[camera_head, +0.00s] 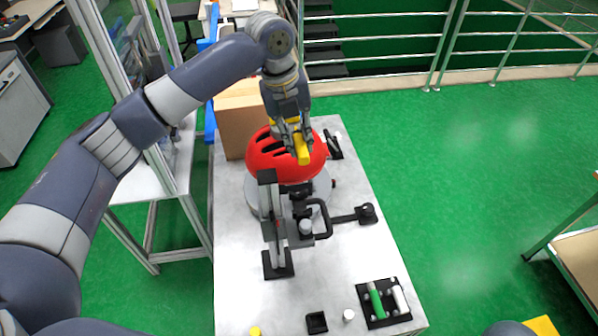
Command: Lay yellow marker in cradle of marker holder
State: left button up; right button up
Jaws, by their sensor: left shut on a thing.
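The yellow marker (302,150) is held in my left gripper (296,143), which is shut on it. The marker points down toward the front, in front of or just above a red helmet (262,157); I cannot tell whether they touch. The black marker holder (386,321) sits at the table's front right corner, well away from the gripper. A green marker (376,301) and a white marker (399,299) lie in it, side by side. My right gripper is not in view.
A black and grey drop tower stand (277,262) with a side arm (345,217) rises mid-table, between gripper and holder. A small black tray (317,322), a white cylinder (349,315) and a yellow piece (255,331) sit near the front. A cardboard box (238,112) stands behind.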

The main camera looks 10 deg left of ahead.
pick_arm(q)
notch_tip(320, 180, down, 5)
jog(key=b, duration=0.4)
send_over(300, 194)
jog(key=f, duration=0.5)
jog(key=shift+w+a+f, duration=0.15)
jog(key=shift+a+f, duration=0.1)
jog(key=shift+f+b, duration=0.35)
jog(key=shift+b, duration=0.05)
notch_tip(300, 194, down, 4)
jog(key=b, duration=0.4)
jog(key=shift+f+b, duration=0.1)
jog(key=shift+b, duration=0.25)
jog(key=shift+s+f, duration=0.2)
jog(key=shift+f, duration=0.65)
jog(key=shift+a+f, duration=0.1)
jog(key=shift+f, duration=0.8)
jog(key=o, duration=1)
jog(key=shift+w, duration=0.1)
